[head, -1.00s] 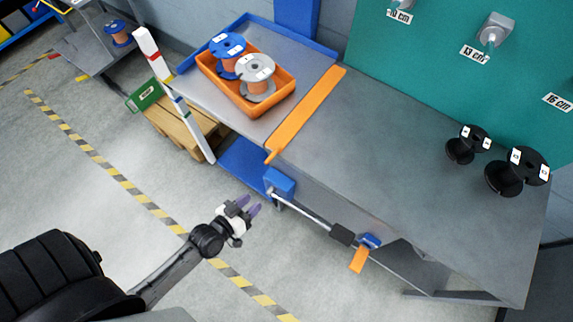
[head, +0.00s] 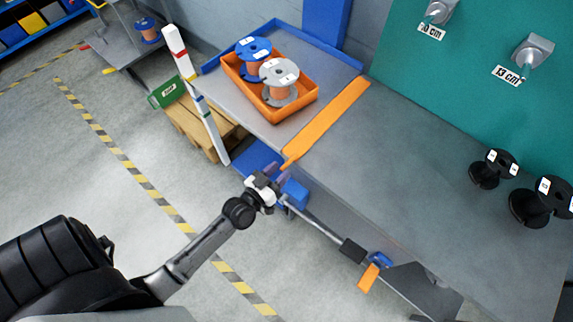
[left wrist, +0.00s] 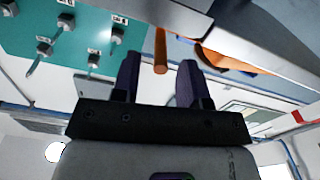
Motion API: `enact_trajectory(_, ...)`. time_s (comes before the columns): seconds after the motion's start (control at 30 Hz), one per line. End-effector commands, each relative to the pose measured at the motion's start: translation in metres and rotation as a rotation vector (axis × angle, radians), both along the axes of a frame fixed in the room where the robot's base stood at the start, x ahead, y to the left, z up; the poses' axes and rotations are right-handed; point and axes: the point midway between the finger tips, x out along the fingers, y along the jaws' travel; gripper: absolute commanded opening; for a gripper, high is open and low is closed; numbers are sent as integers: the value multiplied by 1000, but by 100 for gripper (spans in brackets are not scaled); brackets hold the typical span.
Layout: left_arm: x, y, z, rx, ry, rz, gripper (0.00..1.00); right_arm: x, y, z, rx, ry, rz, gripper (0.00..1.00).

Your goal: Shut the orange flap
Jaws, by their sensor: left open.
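The long orange flap (head: 328,118) is a narrow strip across the grey worktop, beside the tray section. Its narrow front end (head: 288,163) sticks out past the worktop's front edge. My left gripper (head: 270,173) is open just below and in front of that end, close to the blue block. In the left wrist view, an orange rod-like end (left wrist: 160,50) shows beyond and between the two dark fingers of my left gripper (left wrist: 160,80). Whether they touch it I cannot tell. My right gripper is not in view.
An orange bin (head: 268,92) with two spools stands left of the flap. A blue block (head: 294,193) with a rod sits below the worktop's edge, and a small orange tab (head: 368,278) hangs farther right. Black spools (head: 493,169) stand at the right. The middle worktop is clear.

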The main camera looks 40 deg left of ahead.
Motion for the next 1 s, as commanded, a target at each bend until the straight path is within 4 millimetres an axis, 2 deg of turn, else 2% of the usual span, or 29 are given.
enact_trajectory(0.1,17,0,-1,-2,-1,0,40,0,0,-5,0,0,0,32)
enact_trajectory(0.3,32,1,-1,-2,1,0,40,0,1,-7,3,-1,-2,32)
enact_trajectory(0.73,37,1,0,0,1,0,40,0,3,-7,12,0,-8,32)
enact_trajectory(1.0,37,1,0,-1,1,0,14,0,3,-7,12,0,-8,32)
